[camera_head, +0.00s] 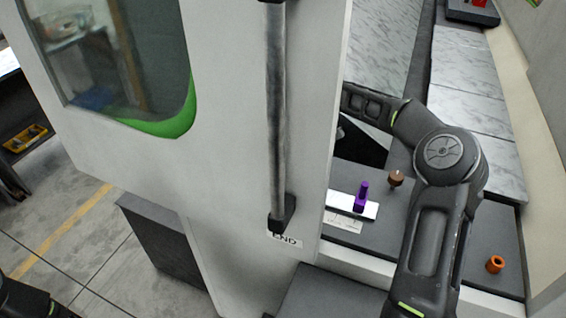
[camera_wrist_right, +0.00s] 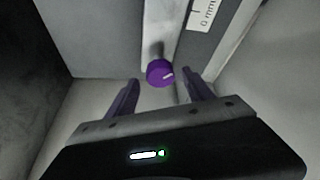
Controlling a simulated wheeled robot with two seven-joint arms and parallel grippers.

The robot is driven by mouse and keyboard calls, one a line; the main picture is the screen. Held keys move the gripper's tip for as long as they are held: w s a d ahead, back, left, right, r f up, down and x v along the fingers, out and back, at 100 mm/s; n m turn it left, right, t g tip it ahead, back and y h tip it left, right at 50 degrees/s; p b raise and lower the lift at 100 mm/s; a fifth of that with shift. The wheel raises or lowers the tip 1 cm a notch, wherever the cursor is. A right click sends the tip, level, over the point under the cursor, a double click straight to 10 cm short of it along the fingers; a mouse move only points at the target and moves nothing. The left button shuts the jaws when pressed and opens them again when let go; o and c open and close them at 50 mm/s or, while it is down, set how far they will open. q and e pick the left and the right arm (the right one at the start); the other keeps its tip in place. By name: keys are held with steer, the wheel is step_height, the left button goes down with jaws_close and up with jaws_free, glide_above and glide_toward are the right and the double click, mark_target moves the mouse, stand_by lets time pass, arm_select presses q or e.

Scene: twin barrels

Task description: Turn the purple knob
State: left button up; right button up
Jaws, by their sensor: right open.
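In the right wrist view, a round purple knob (camera_wrist_right: 160,72) with a white mark on its face sits at the lower end of a pale strip. My right gripper (camera_wrist_right: 162,95) is open, with one finger on each side of the knob in the picture and a visible gap on both sides. I cannot tell how deep the knob sits between the fingers. My left gripper does not show clearly.
The white door panel (camera_head: 232,110) with a long metal handle (camera_head: 276,110) fills the head view's middle. A brown knob (camera_head: 396,178) and an orange ring (camera_head: 495,264) sit on the dark console. In the wrist view, a white scale label (camera_wrist_right: 204,14) is beside the strip.

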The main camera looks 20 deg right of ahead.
steer(key=shift+w+a+f, duration=0.1)
steer(key=shift+a+f, duration=0.1)
steer(key=shift+f, duration=0.35)
jaws_close()
stand_by(0.4)
